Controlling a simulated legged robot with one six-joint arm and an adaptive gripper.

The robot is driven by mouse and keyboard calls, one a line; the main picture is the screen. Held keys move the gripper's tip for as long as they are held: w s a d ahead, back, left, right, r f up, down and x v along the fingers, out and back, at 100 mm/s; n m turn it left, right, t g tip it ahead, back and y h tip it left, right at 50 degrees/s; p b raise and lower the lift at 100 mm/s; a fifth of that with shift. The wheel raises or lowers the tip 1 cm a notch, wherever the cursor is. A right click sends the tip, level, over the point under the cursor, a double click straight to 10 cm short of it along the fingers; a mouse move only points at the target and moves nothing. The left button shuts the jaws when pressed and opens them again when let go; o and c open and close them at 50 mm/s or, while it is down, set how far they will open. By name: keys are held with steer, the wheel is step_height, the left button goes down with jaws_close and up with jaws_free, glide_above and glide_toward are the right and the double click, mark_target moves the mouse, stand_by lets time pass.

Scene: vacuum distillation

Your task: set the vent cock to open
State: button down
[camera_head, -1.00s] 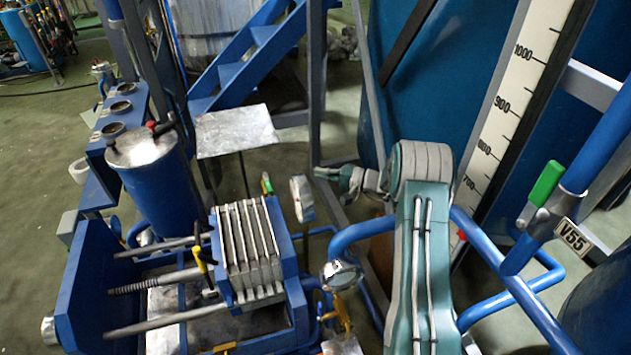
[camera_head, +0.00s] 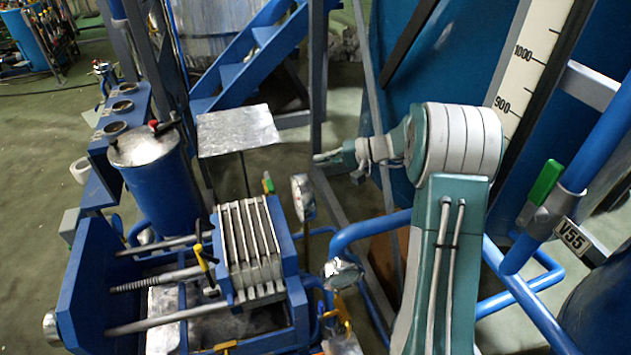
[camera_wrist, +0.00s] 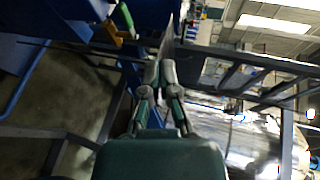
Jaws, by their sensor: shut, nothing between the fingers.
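No part carries a readable vent cock label, so I cannot tell for sure which it is. A valve with a green lever (camera_head: 546,183) sits on the blue pipe at the right, with a tag reading V55 (camera_head: 572,236). A smaller green handle (camera_head: 268,183) stands behind the plate stack. My gripper (camera_head: 318,157) is left of my arm's big joint, pointing left, apart from both. In the wrist view my gripper (camera_wrist: 160,73) is shut and empty. A green handle (camera_wrist: 126,20) shows beyond its tips there; I cannot tell which one it is.
A filter press with plates (camera_head: 248,250) stands at front centre, with a round gauge (camera_head: 302,197) beside it. A blue drum (camera_head: 158,185), a metal sheet (camera_head: 237,131) and blue stairs (camera_head: 246,50) are behind. A graduated scale (camera_head: 522,60) and blue pipes crowd the right.

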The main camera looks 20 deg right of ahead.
steer(key=s+a+r+n+g+h, duration=0.1)
steer(key=s+a+r+h, duration=0.2)
steer(key=s+r, duration=0.2)
steer(key=s+a+r+n+g+h, duration=0.1)
steer(key=s+a+r+h, duration=0.2)
steer(key=s, duration=0.9)
steer(key=shift+s+a+r+g+h, duration=0.25)
steer(key=shift+a+r+g+h, duration=0.15)
steer(key=shift+a+r, duration=0.55)
steer(key=shift+d+r, duration=0.1)
steer(key=shift+d, duration=0.05)
steer(key=s+d+n+t+h, duration=0.1)
steer(key=s+h, duration=0.5)
steer(key=s, duration=1)
steer(key=shift+d+n+t, duration=0.3)
steer(key=shift+n+t, duration=0.2)
steer(key=shift+t, duration=0.4)
